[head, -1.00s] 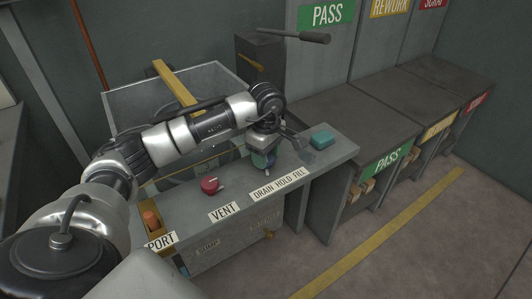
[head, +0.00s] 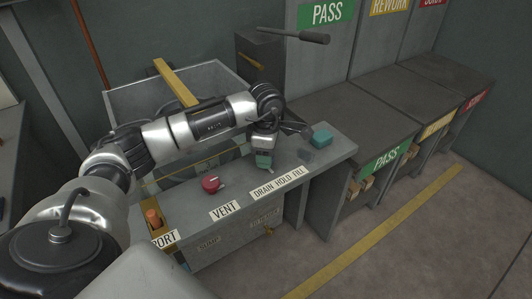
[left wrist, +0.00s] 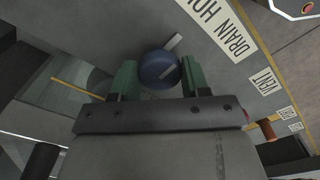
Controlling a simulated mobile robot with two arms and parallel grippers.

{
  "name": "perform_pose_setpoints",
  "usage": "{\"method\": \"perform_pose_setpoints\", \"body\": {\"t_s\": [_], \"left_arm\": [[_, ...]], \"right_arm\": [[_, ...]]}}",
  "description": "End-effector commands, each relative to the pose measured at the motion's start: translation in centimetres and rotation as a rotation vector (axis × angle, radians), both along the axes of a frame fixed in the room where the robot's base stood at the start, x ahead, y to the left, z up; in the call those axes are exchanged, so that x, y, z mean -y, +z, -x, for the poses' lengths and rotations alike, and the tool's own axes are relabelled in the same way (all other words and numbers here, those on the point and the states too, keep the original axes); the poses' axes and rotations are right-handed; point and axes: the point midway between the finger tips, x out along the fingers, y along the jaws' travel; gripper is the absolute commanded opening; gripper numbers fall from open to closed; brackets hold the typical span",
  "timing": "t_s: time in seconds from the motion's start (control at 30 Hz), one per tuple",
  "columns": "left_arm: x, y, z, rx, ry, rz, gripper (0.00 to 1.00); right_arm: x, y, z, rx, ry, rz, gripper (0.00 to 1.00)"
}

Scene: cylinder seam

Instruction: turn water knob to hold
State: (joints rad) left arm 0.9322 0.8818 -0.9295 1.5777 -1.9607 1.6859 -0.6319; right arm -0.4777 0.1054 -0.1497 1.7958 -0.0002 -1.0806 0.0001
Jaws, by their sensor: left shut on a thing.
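The water knob (left wrist: 158,70) is round and dark blue with a pale pointer bar, seen in the left wrist view on the grey panel. The pointer slants up and right, toward the DRAIN HOLD FILL label (left wrist: 215,25). My left gripper (left wrist: 158,82) is shut on the knob, with one green finger on each side. In the head view my left gripper (head: 264,163) is low over the bench behind the same label (head: 278,183) and hides the knob. My right gripper is in neither view.
A red knob (head: 211,184) stands behind the VENT label (head: 224,211). A teal block (head: 321,138) is on the right of the bench. An orange part (head: 152,218) stands by the PORT label. An open grey tank (head: 215,72) is behind the arm.

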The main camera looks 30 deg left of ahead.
Motion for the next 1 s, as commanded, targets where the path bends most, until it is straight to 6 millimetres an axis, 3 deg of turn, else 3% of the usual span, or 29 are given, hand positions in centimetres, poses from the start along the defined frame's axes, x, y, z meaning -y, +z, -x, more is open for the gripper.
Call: {"method": "perform_pose_setpoints", "body": {"t_s": [0.23, 0.27, 0.4, 0.77, 0.87, 1.0], "left_arm": [[0.0, 0.1, -0.1, 0.002, 0.000, -0.001, 0.22], [0.0, 0.1, -0.1, 0.002, 0.000, -0.001, 0.49], [0.0, 0.1, 0.0, 0.002, 0.000, -0.001, 0.71], [0.0, 0.6, -0.1, 0.003, -0.001, 0.000, 0.71], [0.0, 2.1, -0.1, 0.005, -0.001, -0.001, 0.71], [0.0, 4.9, -0.1, 0.007, -0.001, 0.000, 0.71]], "right_arm": [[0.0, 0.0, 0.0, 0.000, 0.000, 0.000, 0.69], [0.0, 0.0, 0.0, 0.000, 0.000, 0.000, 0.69], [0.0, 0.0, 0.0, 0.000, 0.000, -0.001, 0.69], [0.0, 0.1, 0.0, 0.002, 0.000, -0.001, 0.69], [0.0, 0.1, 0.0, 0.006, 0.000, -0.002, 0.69], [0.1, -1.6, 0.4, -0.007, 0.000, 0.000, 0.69]]}}
